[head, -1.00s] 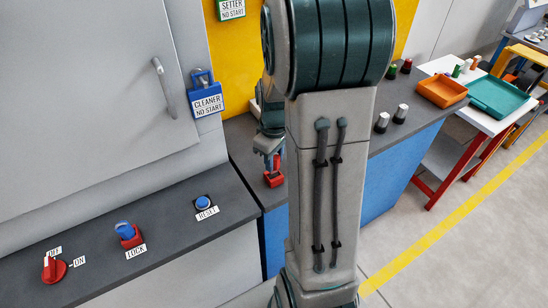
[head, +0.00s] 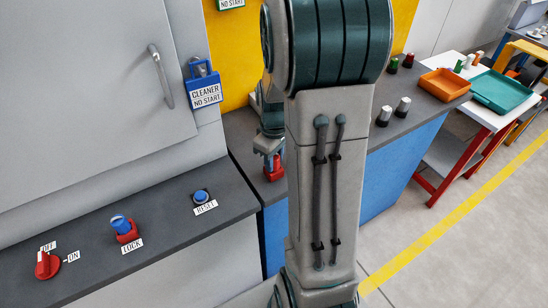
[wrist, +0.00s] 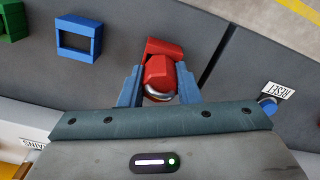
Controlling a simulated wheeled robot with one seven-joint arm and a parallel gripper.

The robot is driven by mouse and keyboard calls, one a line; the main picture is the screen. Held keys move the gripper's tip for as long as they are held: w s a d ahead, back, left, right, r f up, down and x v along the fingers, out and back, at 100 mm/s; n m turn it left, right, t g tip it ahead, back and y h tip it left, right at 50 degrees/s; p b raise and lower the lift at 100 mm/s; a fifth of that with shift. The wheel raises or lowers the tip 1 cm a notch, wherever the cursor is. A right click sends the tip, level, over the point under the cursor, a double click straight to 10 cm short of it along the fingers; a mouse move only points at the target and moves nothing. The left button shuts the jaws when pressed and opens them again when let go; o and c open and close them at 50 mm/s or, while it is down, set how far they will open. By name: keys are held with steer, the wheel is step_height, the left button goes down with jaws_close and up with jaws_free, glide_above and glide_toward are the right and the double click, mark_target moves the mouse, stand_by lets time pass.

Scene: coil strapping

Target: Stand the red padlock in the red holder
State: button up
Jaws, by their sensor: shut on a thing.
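The red padlock (wrist: 158,72) is between the two blue fingers of my gripper (wrist: 158,88) in the wrist view, its metal shackle toward the palm. My gripper is shut on it. The red holder (wrist: 165,46) shows as a red edge just beyond the padlock, which covers most of it. I cannot tell whether the padlock is inside the holder or just above it. In the head view my gripper (head: 272,158) points down, with red (head: 274,174) below the fingers at the bench top; padlock and holder cannot be told apart there.
A blue holder (wrist: 78,38) and a green holder (wrist: 12,20) stand left of the red one in the wrist view. The RESET button (head: 201,196), LOCK switch (head: 123,227) and red knob (head: 47,264) are on the nearer counter. An orange tray (head: 444,84) stands farther right.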

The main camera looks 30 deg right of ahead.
steer(key=shift+f, duration=0.2)
steer(key=o, duration=1)
steer(key=shift+o, duration=0.2)
